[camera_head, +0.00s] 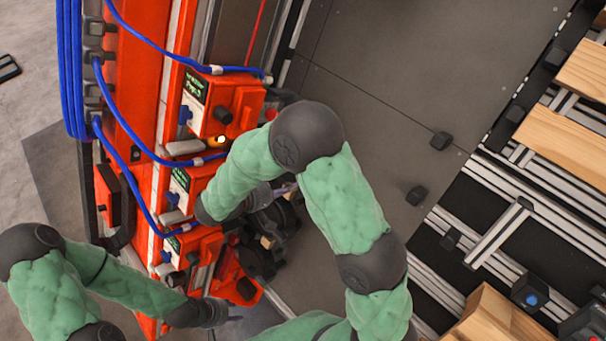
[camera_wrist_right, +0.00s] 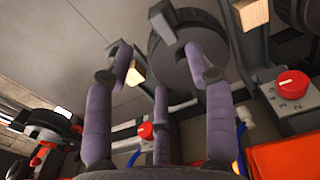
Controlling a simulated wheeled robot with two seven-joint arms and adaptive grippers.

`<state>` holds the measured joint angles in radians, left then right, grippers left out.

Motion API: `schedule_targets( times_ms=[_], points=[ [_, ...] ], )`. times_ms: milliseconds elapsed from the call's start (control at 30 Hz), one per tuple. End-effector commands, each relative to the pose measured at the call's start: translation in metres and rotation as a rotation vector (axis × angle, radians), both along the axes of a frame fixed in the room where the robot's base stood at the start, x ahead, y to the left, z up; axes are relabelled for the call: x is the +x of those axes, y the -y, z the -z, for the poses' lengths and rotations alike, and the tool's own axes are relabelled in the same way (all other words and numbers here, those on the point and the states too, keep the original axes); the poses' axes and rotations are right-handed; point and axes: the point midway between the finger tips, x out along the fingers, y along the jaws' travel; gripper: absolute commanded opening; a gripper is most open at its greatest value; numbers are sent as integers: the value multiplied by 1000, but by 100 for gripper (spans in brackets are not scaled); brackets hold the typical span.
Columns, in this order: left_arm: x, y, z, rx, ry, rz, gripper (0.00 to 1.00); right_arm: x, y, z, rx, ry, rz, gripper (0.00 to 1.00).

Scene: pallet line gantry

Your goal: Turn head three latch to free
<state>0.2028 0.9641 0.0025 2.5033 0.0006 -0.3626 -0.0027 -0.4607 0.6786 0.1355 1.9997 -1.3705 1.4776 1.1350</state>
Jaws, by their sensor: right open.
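An orange machine column (camera_head: 128,75) carries several orange head units with small green screens, one above another; the top one (camera_head: 225,105) is clearest. I cannot tell which is head three, nor make out its latch for certain. My right gripper (camera_head: 284,190) is beside the middle unit, partly hidden by my own arm.
Blue hoses (camera_head: 125,115) loop across the column to the units. Dark round parts (camera_head: 270,230) sit beside the lower units. At right are conveyor rails (camera_head: 500,235) with wooden boards (camera_head: 565,140). The grey floor panel (camera_head: 390,80) between is mostly clear.

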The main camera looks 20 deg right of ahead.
Motion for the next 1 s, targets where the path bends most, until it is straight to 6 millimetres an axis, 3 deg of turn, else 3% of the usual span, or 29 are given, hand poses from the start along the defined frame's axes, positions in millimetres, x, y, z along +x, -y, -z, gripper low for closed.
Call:
schedule_targets(
  times_ms=[300, 500, 933, 967, 1000],
  points=[
    [0, 0, -16, 0, 0, 0, 40, 15, 48, 26, 1, -7, 3, 54],
    [0, 0, -22, 0, 0, 0, 40, 23, 68, 38, 2, -6, 1, 54],
    [0, 0, -23, 0, 0, 0, 40, 26, 76, 44, 3, -4, -1, 54],
    [0, 0, -23, 0, 0, 0, 40, 26, 76, 44, 3, -4, -1, 51],
    [0, 0, -23, 0, 0, 0, 40, 26, 76, 44, 2, -4, -1, 40]
  ],
)
